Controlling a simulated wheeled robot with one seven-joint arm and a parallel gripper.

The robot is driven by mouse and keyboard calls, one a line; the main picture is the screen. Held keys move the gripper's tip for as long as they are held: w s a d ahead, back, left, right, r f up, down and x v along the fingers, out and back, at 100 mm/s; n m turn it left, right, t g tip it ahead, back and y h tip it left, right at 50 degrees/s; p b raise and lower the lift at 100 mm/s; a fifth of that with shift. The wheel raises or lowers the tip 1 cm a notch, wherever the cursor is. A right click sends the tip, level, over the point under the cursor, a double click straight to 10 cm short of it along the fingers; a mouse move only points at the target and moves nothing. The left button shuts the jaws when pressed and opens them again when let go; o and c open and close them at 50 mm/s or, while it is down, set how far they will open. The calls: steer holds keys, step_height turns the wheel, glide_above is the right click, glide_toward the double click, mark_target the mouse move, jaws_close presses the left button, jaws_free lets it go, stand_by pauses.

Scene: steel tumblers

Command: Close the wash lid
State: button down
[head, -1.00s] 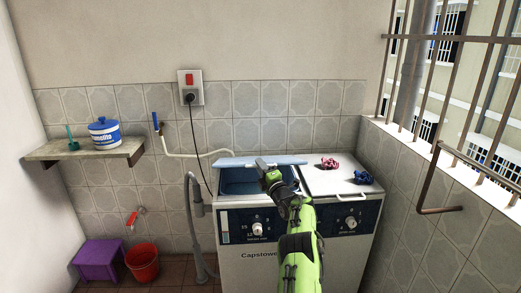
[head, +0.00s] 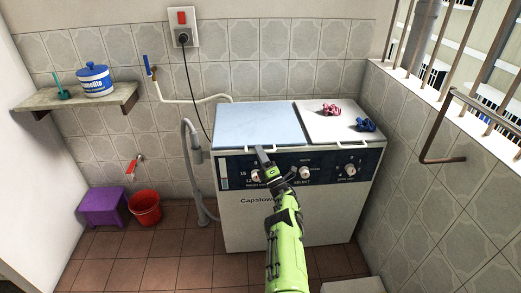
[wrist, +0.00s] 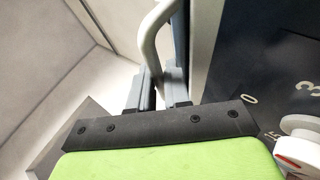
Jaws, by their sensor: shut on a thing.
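The washing machine (head: 280,225) stands against the tiled wall. Its light blue wash lid (head: 258,124) lies flat over the left half of the top, and the tub under it is hidden. My gripper (head: 262,155) is at the lid's front edge, above the control panel. In the wrist view, the gripper (wrist: 160,88) has its two grey fingers shut on the white lid handle (wrist: 150,38). The handle's grasped end is partly hidden between the fingers.
The white lid (head: 330,120) on the right is down, with a pink cloth (head: 331,110) and a blue cloth (head: 365,125) on it. A grey hose (head: 190,165) hangs at the machine's left. A red bucket (head: 145,208) and purple stool (head: 103,206) stand on the floor.

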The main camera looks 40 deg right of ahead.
steer(key=c, duration=1.4)
jaws_free()
steer(key=shift+d, duration=0.2)
steer(key=shift+c, duration=0.2)
steer(key=p+v, duration=0.4)
steer(key=v, duration=1.1)
steer(key=shift+s+a+f, duration=0.2)
steer(key=shift+s+f, duration=0.05)
